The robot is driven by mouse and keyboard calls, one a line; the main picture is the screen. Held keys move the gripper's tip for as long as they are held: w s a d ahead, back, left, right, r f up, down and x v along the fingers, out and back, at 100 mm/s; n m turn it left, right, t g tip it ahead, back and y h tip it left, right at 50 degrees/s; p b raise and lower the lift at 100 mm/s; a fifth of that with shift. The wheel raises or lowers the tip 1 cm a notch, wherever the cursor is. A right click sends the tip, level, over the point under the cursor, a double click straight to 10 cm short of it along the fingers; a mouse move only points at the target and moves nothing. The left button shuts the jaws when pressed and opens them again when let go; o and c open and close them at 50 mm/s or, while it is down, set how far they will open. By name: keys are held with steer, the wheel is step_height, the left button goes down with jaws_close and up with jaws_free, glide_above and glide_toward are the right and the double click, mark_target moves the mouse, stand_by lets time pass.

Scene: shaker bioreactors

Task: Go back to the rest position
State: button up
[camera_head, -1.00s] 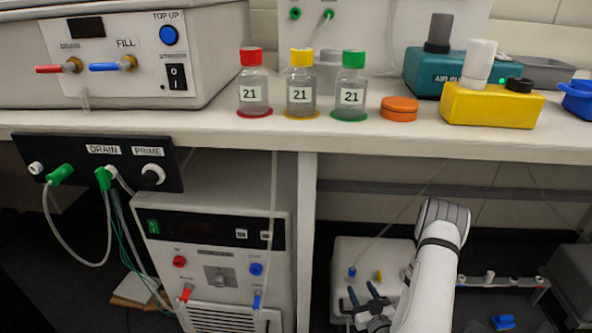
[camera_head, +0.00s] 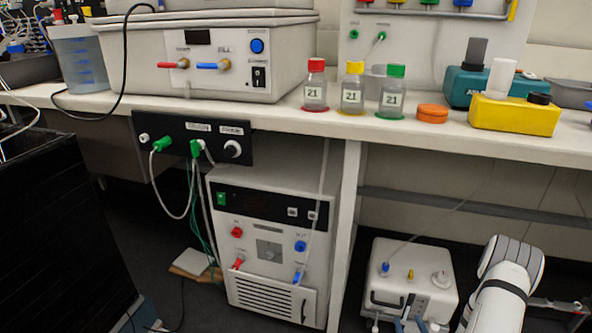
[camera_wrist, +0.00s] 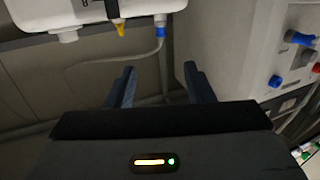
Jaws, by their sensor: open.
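My gripper (camera_wrist: 160,87) shows in the wrist view with its two dark fingers apart and nothing between them. Its palm carries a small yellow and green light. In the head view my white arm reaches down at the lower right, in front of the space under the bench.
A white box (camera_head: 412,277) with a blue fitting stands under the bench (camera_head: 480,143), close to my arm. A control unit (camera_head: 268,240) with red and blue ports stands left of it. Capped bottles (camera_head: 352,93) stand on the bench. A black block (camera_head: 60,235) fills the lower left.

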steer(key=w+a+r+n+g+p, duration=0.1)
steer(key=w+r+g+p, duration=0.2)
steer(key=r, duration=0.5)
steer(key=w+r+n+g+p, duration=0.1)
steer(key=w+r+p, duration=0.3)
steer(key=r+p, duration=0.3)
step_height(320, 180, up, 21)
steer(key=s+a+g+h+p, duration=0.1)
steer(key=a+g+h+p, duration=0.2)
steer(key=p, duration=0.6)
steer(key=s+a+r+m+g+p, duration=0.1)
steer(key=s+a+r+p, duration=0.3)
steer(key=s+r, duration=0.4)
steer(key=s+a+r+g+y+p, duration=0.1)
steer(key=s+a+r+g+p, duration=0.3)
steer(key=r, duration=1)
steer(key=s+a+r+m+g+y+p, duration=0.1)
steer(key=s+a+r+g+p, duration=0.1)
steer(key=s+a+r+p, duration=0.3)
steer(key=s+r+p, duration=0.3)
steer(key=s+r, duration=0.3)
steer(key=s, duration=0.1)
steer(key=shift+m+g+p, duration=0.3)
steer(key=shift+d, duration=0.1)
